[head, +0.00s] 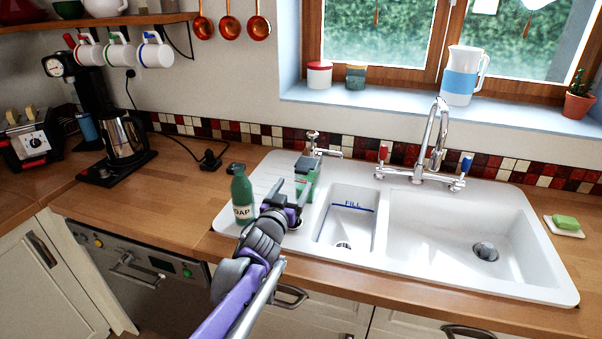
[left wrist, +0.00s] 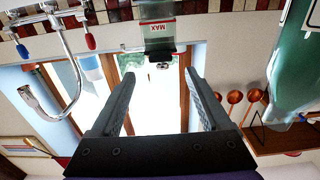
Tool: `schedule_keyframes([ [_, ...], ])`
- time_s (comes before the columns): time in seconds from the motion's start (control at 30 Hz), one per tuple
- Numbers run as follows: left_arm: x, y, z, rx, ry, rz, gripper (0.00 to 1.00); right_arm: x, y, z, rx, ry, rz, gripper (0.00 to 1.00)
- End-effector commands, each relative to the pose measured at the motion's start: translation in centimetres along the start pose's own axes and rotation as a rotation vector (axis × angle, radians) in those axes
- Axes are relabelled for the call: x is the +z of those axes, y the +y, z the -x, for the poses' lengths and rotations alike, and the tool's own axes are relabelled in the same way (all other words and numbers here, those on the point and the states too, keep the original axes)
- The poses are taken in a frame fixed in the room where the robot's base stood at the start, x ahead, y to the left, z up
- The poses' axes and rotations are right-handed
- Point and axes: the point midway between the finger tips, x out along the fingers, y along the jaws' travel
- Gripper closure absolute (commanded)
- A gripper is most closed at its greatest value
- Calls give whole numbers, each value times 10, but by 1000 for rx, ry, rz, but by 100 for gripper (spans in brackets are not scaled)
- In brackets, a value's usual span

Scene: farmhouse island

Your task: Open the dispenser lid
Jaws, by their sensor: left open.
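The dispenser (head: 308,176) is a small green container at the back left of the sink. In the left wrist view, which is upside down, the dispenser (left wrist: 157,28) shows a clear body with a red MAX mark and a dark lid (left wrist: 160,49), which looks closed. My left gripper (head: 289,196) is in front of the dispenser in the head view and partly hides its lower part. In the left wrist view my left gripper (left wrist: 160,98) has its fingers apart with nothing between them. The lid lies beyond the fingertips. My right gripper is in neither view.
A green soap bottle (head: 243,197) stands just left of my left gripper. A metal pump or tap (head: 315,141) is behind the dispenser. The FILL basin (head: 347,222) and a tall faucet (head: 435,145) lie to the right. The counter left of the bottle is mostly clear.

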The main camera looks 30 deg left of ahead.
Motion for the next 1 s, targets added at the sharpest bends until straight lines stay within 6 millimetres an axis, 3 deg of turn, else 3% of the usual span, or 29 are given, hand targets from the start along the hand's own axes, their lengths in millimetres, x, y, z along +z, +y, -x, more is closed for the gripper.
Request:
schedule_keyframes([
  [0.1,0,0,-25,0,-1,1,20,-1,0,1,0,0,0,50],
  [0.33,0,0,-61,0,-1,0,20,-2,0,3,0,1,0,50],
  [0.5,0,0,-72,0,-2,0,20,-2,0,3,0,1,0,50],
  [0.77,0,0,-74,-1,-2,0,20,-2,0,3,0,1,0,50],
  [0.87,0,0,-74,-1,-2,0,33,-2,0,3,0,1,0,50],
  [1.0,0,0,-74,-1,-2,0,58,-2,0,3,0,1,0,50],
])
